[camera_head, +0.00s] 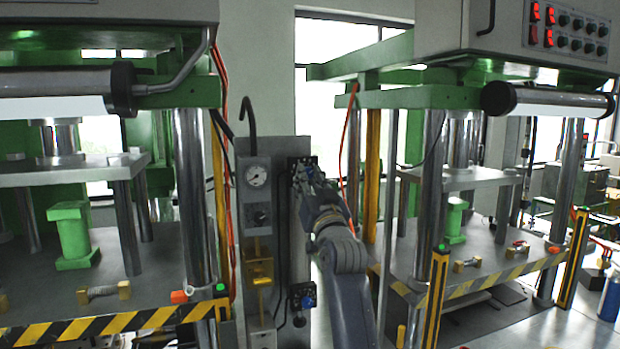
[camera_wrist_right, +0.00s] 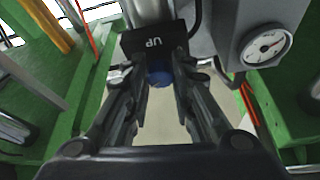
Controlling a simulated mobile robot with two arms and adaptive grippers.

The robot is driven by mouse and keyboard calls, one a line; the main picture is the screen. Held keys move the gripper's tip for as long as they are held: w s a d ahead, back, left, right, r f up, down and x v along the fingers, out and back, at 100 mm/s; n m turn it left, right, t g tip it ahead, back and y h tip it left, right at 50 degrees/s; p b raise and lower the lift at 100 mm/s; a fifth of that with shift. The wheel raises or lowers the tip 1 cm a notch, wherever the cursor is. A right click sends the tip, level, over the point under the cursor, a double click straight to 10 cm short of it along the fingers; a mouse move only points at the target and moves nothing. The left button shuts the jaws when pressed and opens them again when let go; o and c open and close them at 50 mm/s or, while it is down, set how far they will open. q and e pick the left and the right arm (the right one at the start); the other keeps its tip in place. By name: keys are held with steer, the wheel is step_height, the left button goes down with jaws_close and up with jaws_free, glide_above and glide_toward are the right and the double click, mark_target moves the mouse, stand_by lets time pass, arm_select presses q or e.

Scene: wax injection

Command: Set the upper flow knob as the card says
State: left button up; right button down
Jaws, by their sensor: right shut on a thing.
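The upper flow knob (camera_wrist_right: 159,77) is blue and sits below a black block marked "UP" (camera_wrist_right: 152,43) in the right wrist view. My right gripper (camera_wrist_right: 160,92) is shut on this knob, with a finger on each side of it. In the head view my right gripper (camera_head: 308,178) reaches up to the top of the silver cylinder and hides most of the knob. A second blue knob (camera_head: 307,300) shows at the cylinder's lower end. I cannot make out the card in either view. My left gripper is not in view.
A pressure gauge (camera_head: 256,176) is on the grey panel left of the cylinder; it also shows in the wrist view (camera_wrist_right: 264,46). Green-framed presses stand on both sides, with striped front edges (camera_head: 110,325). Orange hoses (camera_head: 222,90) hang beside the panel.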

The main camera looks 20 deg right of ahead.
steer(key=shift+w+f+m, duration=0.1)
steer(key=shift+f+m, duration=0.2)
steer(key=shift+m, duration=0.3)
steer(key=c, duration=1.5)
jaws_free()
steer(key=shift+o, duration=0.7)
steer(key=shift+r, duration=0.2)
steer(key=v, duration=1.2)
steer(key=shift+a, duration=0.15)
steer(key=shift+f, duration=0.1)
